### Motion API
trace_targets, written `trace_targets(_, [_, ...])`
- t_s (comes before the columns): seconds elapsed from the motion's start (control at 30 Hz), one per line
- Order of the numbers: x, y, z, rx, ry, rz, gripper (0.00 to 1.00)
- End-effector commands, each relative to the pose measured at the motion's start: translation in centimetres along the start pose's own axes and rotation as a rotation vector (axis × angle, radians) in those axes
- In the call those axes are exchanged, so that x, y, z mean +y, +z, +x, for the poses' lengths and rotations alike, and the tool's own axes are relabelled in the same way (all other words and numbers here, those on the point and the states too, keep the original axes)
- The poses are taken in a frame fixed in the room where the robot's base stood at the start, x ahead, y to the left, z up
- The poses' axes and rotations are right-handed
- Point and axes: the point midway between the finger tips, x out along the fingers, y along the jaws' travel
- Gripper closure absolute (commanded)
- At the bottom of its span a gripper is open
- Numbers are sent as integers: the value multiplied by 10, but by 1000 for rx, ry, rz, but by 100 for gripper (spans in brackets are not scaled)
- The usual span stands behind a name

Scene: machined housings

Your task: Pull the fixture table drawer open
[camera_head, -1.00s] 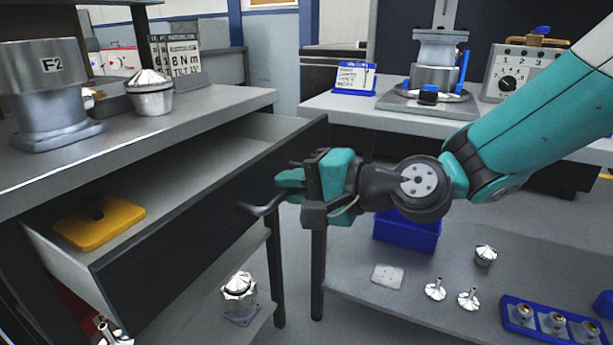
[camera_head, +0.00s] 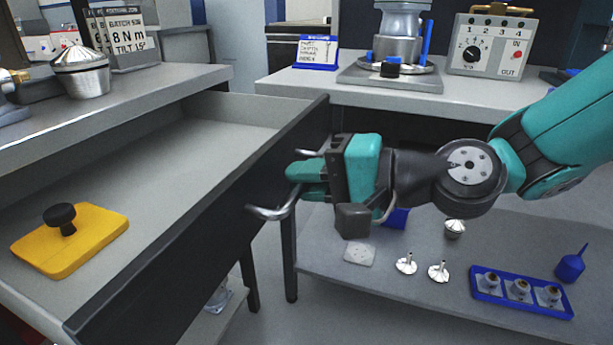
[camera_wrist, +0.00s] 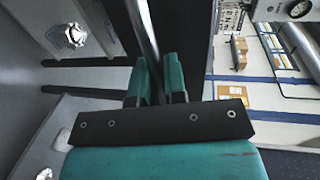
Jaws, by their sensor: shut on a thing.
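The fixture table drawer (camera_head: 190,232) is pulled well out from under the grey table top (camera_head: 120,103) in the head view. Its dark front carries a curved metal bar handle (camera_head: 272,211). My gripper (camera_head: 292,180) is shut on this handle, with its teal fingers around the bar. In the wrist view the handle (camera_wrist: 147,30) runs up between the two teal fingers (camera_wrist: 157,80). A yellow plate with a black knob (camera_head: 75,238) lies on the drawer floor at the left. The fingertips' contact with the bar is partly hidden.
A silver cone-topped part (camera_head: 82,72) and a sign stand on the table top. At the right, a bench (camera_head: 300,84) holds a fixture and a control box (camera_head: 492,46). Its lower shelf (camera_head: 330,260) carries small metal parts and a blue tray (camera_head: 520,296).

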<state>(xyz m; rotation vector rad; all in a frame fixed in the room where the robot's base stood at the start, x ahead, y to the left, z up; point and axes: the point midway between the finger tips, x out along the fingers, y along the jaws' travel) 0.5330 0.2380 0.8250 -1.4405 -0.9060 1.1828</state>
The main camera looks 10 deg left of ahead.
Motion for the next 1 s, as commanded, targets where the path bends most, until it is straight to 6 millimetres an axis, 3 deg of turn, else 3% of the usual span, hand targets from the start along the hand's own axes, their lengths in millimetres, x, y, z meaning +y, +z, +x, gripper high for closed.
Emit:
trace_targets(0.03, [0,1,0,-4,1,1,81])
trace_targets(0.1, [0,1,0,-3,1,1,65])
trace_targets(0.67, [0,-1,-5,2,1,2,64])
trace_targets(0.77, [0,-2,-18,4,1,3,64])
trace_targets(1.0, [-1,-3,-74,9,1,4,64])
